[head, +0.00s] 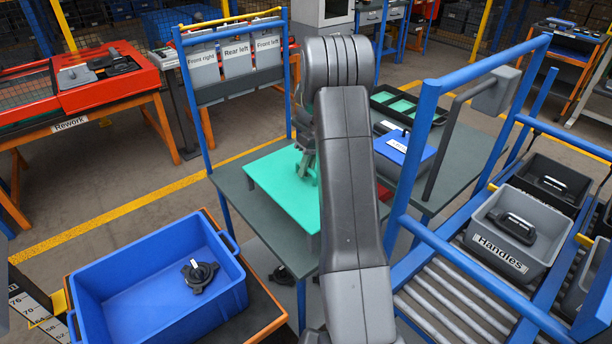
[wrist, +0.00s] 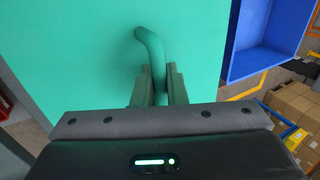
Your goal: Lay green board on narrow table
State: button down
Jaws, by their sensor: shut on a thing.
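The green board (head: 285,187) is flat over the grey narrow table (head: 235,190) in the middle of the head view. I cannot tell whether it touches the tabletop or is slightly above it. In the wrist view the green board (wrist: 80,50) fills most of the picture, with its bent green handle (wrist: 151,46) standing up from it. My gripper (wrist: 158,82) is shut on this handle. In the head view my gripper (head: 307,160) is at the board's far right part, and my arm hides the board's right side.
A blue bin (head: 150,285) with a dark part in it stands at front left; it also shows in the wrist view (wrist: 265,40). A blue frame with labelled grey panels (head: 235,60) rises behind the table. A blue-lidded box (head: 402,150) and roller rack (head: 470,290) are at right.

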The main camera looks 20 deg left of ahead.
aim_at(306, 179)
jog(key=shift+f, duration=1.6)
jog(key=shift+f, duration=0.2)
jog(key=c, duration=1.5)
grip_release()
jog(key=shift+o, duration=0.2)
jog(key=shift+r, duration=0.1)
jog(key=b+v, duration=0.1)
jog(key=v, duration=1.1)
jog(key=shift+b, duration=0.3)
jog(key=shift+r, duration=0.1)
